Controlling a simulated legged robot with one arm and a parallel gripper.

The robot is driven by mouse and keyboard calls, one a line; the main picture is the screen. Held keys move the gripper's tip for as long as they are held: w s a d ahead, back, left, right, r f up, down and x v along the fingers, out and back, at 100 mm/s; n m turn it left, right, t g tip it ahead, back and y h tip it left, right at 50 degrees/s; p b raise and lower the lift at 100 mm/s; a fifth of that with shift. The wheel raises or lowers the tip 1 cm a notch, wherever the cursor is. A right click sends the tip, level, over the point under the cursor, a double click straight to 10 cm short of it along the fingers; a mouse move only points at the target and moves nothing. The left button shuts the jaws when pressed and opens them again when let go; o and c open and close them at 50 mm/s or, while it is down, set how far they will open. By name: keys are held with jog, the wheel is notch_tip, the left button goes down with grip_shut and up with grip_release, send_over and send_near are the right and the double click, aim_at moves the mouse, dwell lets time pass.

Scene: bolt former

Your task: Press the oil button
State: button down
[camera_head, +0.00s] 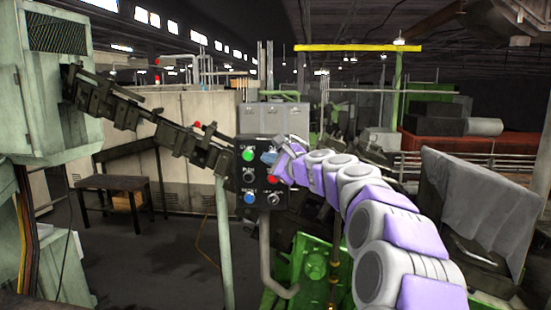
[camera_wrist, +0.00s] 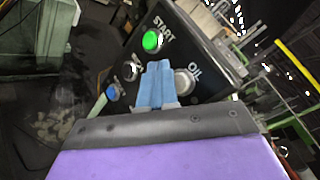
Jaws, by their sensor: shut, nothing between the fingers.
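The black control panel (camera_head: 261,199) stands in the middle of the head view, and it also shows tilted in the wrist view (camera_wrist: 205,48). The oil button (camera_wrist: 186,82) is a pale round button below the white "OIL" label in the wrist view. My gripper (camera_wrist: 157,66) has blue fingers pressed together with nothing between them. Its fingertips are just left of the oil button in the wrist view and overlap its edge. I cannot tell whether they touch it. In the head view my gripper (camera_head: 268,158) is in front of the panel's upper right, hiding the oil button.
The panel also carries a green start button (camera_head: 248,154), a red button (camera_head: 273,180), a blue button (camera_head: 249,198) and small switches. A dark machine arm (camera_head: 150,118) reaches in from the left. Green machinery (camera_head: 300,265) stands below the panel. A cloth-covered unit (camera_head: 480,200) is at right.

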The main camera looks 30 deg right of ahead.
jog(key=shift+w+a+r, duration=0.1)
jog(key=shift+w+a, duration=0.05)
jog(key=shift+a, duration=0.55)
jog(key=shift+w+d+p, duration=0.4)
jog(key=shift+d+p, duration=0.05)
jog(key=shift+d, duration=0.1)
